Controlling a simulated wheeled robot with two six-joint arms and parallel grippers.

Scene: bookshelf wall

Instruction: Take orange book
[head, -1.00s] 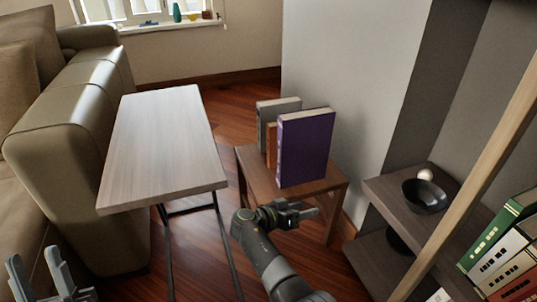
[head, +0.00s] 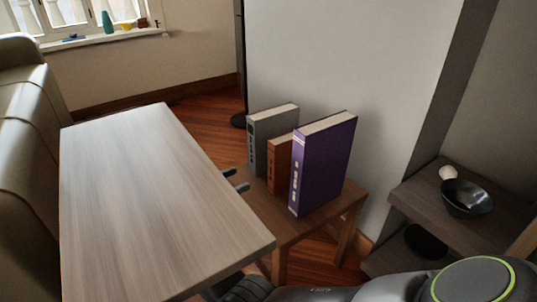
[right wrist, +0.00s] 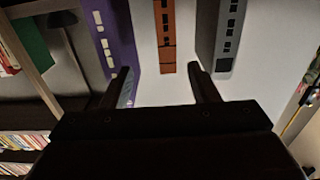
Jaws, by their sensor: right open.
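The orange book (head: 279,165) stands upright on a small wooden side table (head: 290,228), between a grey book (head: 270,130) and a taller purple book (head: 325,168). My right gripper (head: 237,180) is open and empty in front of the spines; only its fingertips show past the light table. In the right wrist view, the orange book's spine (right wrist: 165,35) lies between the two open fingers (right wrist: 163,85), a little beyond their tips. The purple book (right wrist: 115,40) is beyond the left finger and the grey book (right wrist: 220,40) beyond the right finger. My left gripper is out of view.
A light wooden table (head: 150,200) fills the left foreground and hides part of my right arm. A grey wall (head: 350,70) stands behind the books. A shelf at the right holds a dark bowl (head: 466,197). A sofa (head: 20,140) is at the far left.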

